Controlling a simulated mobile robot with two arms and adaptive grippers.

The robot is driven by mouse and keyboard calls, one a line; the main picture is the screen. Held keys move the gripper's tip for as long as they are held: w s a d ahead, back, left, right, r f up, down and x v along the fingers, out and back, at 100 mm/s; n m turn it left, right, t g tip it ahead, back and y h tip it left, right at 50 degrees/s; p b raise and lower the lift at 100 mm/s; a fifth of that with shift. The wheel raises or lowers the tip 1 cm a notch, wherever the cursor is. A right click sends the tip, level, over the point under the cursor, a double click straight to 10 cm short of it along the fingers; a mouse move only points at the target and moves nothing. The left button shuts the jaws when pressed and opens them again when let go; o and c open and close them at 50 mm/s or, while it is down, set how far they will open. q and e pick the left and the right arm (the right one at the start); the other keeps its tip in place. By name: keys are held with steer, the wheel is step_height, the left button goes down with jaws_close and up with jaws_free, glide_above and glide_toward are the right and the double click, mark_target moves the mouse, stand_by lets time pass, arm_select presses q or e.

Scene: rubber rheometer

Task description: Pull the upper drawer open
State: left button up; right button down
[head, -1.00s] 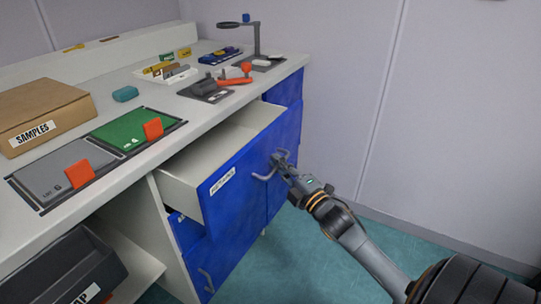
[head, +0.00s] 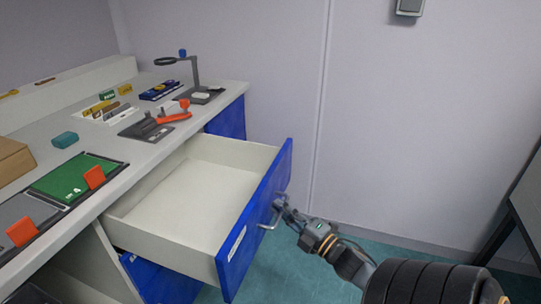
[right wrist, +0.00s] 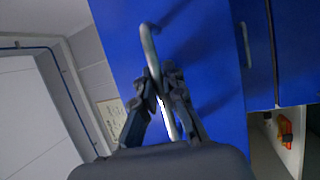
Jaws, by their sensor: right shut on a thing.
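The upper drawer (head: 190,192) stands far out from under the worktop, and its empty white inside shows in the head view. Its blue front (head: 255,225) carries a grey bar handle (head: 270,219). My right gripper (head: 281,208) is at this handle, with its arm coming in from the lower right. In the right wrist view, the two dark fingers of the right gripper (right wrist: 160,92) are closed around the handle bar (right wrist: 150,48) against the blue front. The left gripper is in neither view.
A lower blue drawer (head: 160,279) sits below the open one. The worktop (head: 130,161) holds a green mat (head: 75,179), an orange-handled device (head: 172,117), a magnifier stand (head: 196,78) and a cardboard box (head: 14,160). Green floor and a pale wall (head: 420,120) lie to the right.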

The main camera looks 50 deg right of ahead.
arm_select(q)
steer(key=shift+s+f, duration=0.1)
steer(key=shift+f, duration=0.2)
arm_select(e)
steer(key=shift+s+f, duration=0.1)
steer(key=shift+s, duration=0.15)
steer(key=c, duration=1.4)
jaws_free()
steer(key=shift+s, duration=0.1)
steer(key=s+f, duration=0.2)
steer(key=s, duration=0.9)
steer(key=shift+s, duration=0.35)
steer(key=shift+w, duration=0.1)
